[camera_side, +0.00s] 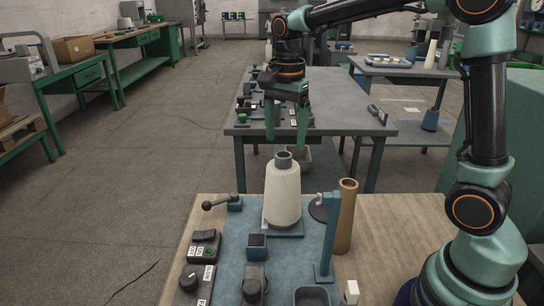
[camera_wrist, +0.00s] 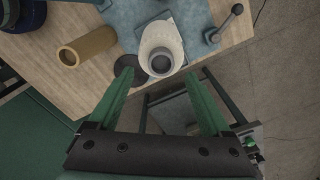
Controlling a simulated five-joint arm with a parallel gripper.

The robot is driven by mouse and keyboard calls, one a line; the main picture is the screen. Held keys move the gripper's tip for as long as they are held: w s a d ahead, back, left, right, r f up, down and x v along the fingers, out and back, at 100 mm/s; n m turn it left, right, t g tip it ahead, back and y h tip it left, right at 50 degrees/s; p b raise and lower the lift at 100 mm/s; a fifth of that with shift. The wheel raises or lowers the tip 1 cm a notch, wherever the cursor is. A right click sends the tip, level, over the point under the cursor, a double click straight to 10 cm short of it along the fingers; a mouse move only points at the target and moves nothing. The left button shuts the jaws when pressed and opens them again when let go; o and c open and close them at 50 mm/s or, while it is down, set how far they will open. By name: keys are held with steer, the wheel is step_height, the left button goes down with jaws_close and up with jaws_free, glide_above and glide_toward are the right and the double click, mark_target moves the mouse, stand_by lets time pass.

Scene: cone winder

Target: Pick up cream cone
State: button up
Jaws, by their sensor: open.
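The cream cone (camera_side: 282,195) stands upright on a square base on the blue-grey mat, with a grey tube end at its top. It also shows from above in the wrist view (camera_wrist: 161,47), beyond my fingertips and roughly between their lines. My gripper (camera_side: 286,130) is open, its green fingers pointing down and empty. In the side view the fingertips appear above the cone's top, apart from it. In the wrist view the two fingers (camera_wrist: 157,77) are spread wide.
A brown tube (camera_side: 345,217) stands right of the cone. A blue post with a dark disc (camera_side: 327,235) is close by. A lever with a black knob (camera_side: 221,202) sits to the left. Control boxes (camera_side: 205,248) and a grey bin (camera_side: 312,296) are nearer the camera. Another table (camera_side: 365,127) stands behind.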

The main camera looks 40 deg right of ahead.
mark_target(284, 154)
step_height(284, 154, down, 5)
steer(key=shift+a+f, duration=0.1)
stand_by(0.3)
steer(key=shift+w, duration=0.1)
jaws_close()
